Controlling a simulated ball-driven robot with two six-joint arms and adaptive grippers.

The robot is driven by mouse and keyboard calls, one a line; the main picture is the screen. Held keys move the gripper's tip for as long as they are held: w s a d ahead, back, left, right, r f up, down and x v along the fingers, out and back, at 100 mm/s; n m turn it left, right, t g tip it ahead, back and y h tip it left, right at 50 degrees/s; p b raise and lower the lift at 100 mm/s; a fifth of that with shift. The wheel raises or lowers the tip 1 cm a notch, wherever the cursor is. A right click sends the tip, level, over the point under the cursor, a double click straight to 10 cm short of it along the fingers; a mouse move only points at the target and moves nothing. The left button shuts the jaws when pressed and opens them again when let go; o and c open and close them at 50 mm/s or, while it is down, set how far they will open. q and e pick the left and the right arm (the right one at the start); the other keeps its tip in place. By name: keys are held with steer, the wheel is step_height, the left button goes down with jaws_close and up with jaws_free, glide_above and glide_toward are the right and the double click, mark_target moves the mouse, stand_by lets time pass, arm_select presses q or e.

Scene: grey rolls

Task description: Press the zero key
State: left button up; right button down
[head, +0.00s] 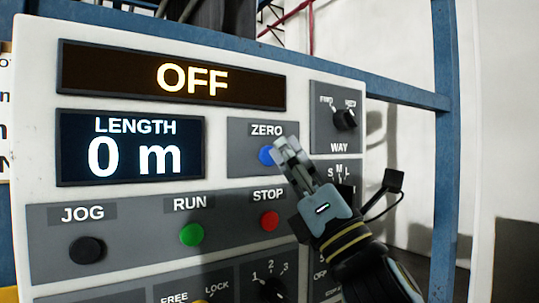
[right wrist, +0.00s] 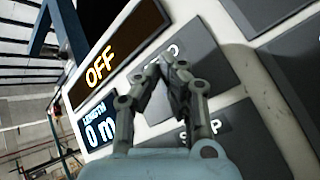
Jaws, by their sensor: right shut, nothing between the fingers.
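The zero key is a blue round button (head: 266,156) under the label ZERO on a grey plate (head: 238,135), right of the length display. My right gripper (head: 284,146) is shut and empty. Its fingertips overlap the right part of the blue button in the head view; I cannot tell whether they touch it. In the right wrist view the shut fingers (right wrist: 168,66) point at the ZERO plate (right wrist: 208,60) and hide the button. The length display (head: 131,147) reads 0 m. The upper display (head: 172,77) reads OFF. My left gripper is not in view.
Below are a black JOG button (head: 87,250), a green RUN button (head: 191,234) and a red STOP button (head: 269,221). A WAY knob (head: 344,119) is at the upper right, close to my gripper. A blue frame post (head: 446,150) stands right of the panel.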

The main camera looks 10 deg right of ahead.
steer(key=shift+s+d+f, duration=0.1)
steer(key=shift+s, duration=0.3)
steer(key=shift+s+d, duration=0.3)
steer(key=shift+s, duration=0.5)
steer(key=shift+s+d, duration=0.3)
steer(key=shift+s, duration=0.5)
steer(key=shift+s+d, duration=0.3)
steer(key=shift+s, duration=0.5)
